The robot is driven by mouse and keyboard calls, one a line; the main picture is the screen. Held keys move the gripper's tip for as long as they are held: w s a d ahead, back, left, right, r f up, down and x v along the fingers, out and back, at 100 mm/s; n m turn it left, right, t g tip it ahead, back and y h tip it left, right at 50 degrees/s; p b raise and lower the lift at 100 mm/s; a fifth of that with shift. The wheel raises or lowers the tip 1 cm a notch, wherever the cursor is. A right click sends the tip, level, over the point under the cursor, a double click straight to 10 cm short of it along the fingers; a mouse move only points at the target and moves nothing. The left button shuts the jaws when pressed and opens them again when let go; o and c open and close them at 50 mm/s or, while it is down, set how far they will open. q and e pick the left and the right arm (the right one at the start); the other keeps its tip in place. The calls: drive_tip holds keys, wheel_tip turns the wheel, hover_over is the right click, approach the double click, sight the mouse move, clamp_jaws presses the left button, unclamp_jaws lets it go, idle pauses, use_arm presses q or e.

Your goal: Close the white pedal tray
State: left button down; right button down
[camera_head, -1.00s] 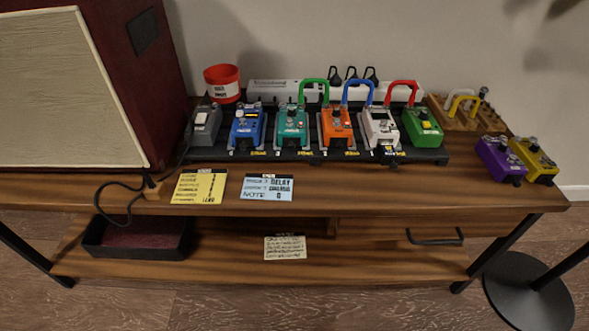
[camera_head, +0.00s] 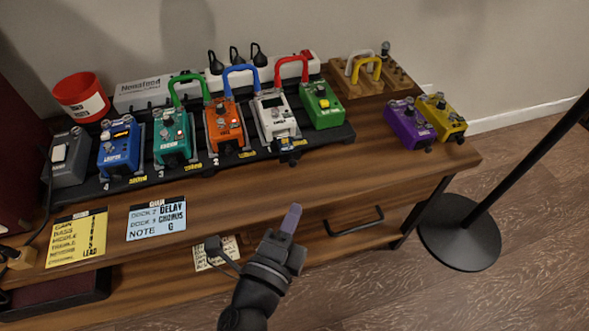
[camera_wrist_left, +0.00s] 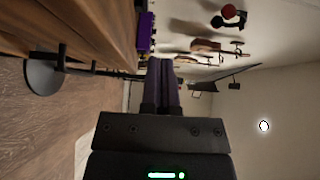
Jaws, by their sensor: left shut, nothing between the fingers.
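The white pedal (camera_head: 275,115) stands on the black pedal board (camera_head: 195,172), between the orange pedal and the green pedal. My left gripper (camera_head: 292,215) is shut and empty, in front of the table and below the board, apart from the tray. Its closed fingers (camera_wrist_left: 161,82) also show in the left wrist view, where the white pedal is not seen. My right gripper is not in view.
Orange (camera_head: 225,122), teal (camera_head: 172,135), blue (camera_head: 119,143) and green pedals (camera_head: 322,105) share the board. Purple (camera_head: 408,123) and yellow pedals (camera_head: 440,115) sit to the right. Cards (camera_head: 156,218) lie in front. A drawer handle (camera_head: 355,222) and a black stand (camera_head: 460,232) are near.

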use_arm(q)
drive_tip(key=w, duration=0.7)
drive_tip(key=shift+w+d+f, duration=0.1)
drive_tip(key=shift+d, duration=0.05)
drive_tip(key=shift+w, duration=0.35)
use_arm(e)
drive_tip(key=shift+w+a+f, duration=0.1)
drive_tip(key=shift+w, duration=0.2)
